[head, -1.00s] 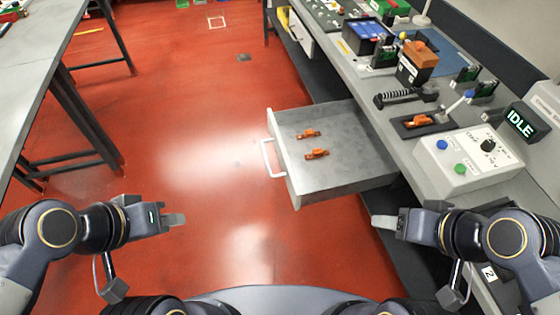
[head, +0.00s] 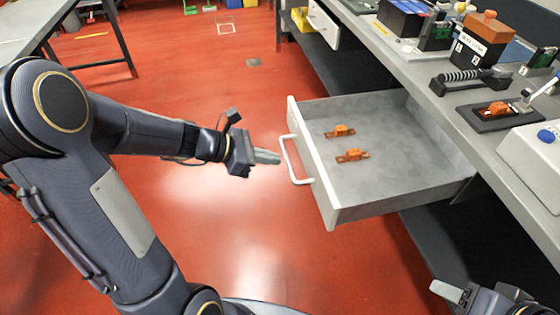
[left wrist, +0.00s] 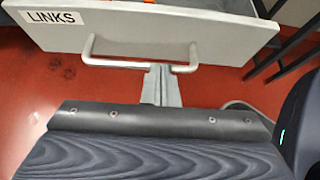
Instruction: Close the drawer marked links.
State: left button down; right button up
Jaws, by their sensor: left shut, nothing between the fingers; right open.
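The drawer (head: 340,212) stands pulled out from under the bench in the head view. Its front carries a white bar handle (head: 291,165), and two orange links lie inside. In the left wrist view the drawer front (left wrist: 180,35) shows the label LINKS (left wrist: 52,18) and the handle (left wrist: 140,64). My left gripper (head: 278,157) is shut and empty, its tip just left of the handle; in the left wrist view the fingers (left wrist: 160,84) reach to the handle bar. I cannot tell whether they touch. My right gripper (head: 447,291) is open at the lower right, partly cut off.
The bench (head: 440,110) runs along the right with a black box (head: 475,48), a black-handled tool (head: 470,78) and a white control box (head: 535,155). Another drawer (head: 324,24) is further back. A second table stands at the upper left. The red floor between is clear.

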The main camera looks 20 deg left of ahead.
aim_at(308, 166)
pick_arm(q)
jog(key=b+x, duration=0.1)
jog(key=x, duration=0.6)
jog(key=shift+d+f+b, duration=0.1)
jog(key=shift+b, duration=0.3)
jog(key=shift+w+d+f, duration=0.15)
jog(key=shift+w+d, duration=0.1)
jog(key=shift+d, duration=0.05)
pick_arm(e)
notch_tip(308, 166, down, 2)
jog(key=shift+f, duration=0.1)
pick_arm(q)
jog(key=shift+d, duration=0.1)
